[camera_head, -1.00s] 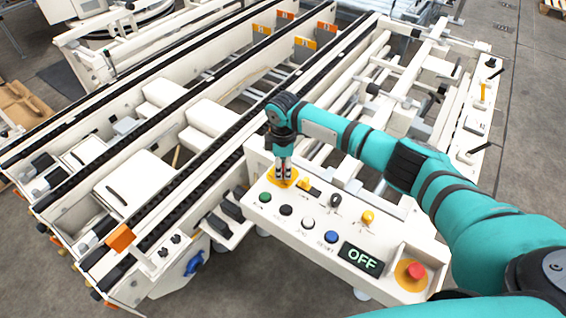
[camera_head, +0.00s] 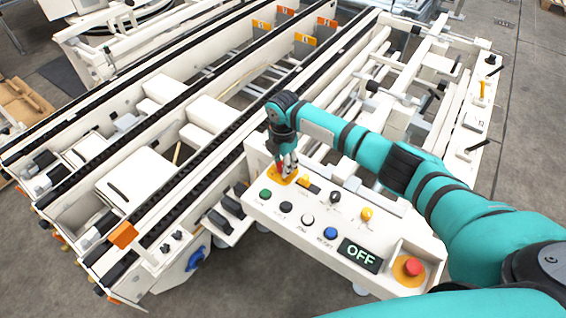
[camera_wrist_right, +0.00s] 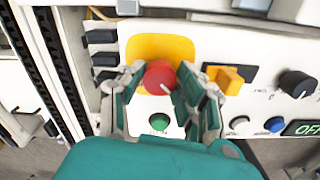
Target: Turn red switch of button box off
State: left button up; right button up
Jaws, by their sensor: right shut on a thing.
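The white button box (camera_head: 330,232) stands in the middle of the head view. Its red switch (camera_wrist_right: 160,77) is a round red knob with a light mark, on a yellow plate (camera_wrist_right: 140,47). My right gripper (camera_head: 287,172) points down at the far left end of the box. In the right wrist view the right gripper (camera_wrist_right: 168,88) has its fingers on both sides of the red switch and is shut on it. The display (camera_head: 360,255) reads OFF. My left gripper is out of view.
Beside the switch are a yellow-orange switch (camera_wrist_right: 226,79), a green button (camera_wrist_right: 159,121) and a black knob (camera_wrist_right: 296,84). A red emergency button (camera_head: 412,266) sits at the box's right end. Conveyor rails (camera_head: 200,140) run behind and left of the box.

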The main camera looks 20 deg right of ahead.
dwell(0.5)
jog(key=o, duration=1.1)
jog(key=shift+o, duration=0.2)
notch_tip(320, 180, up, 12)
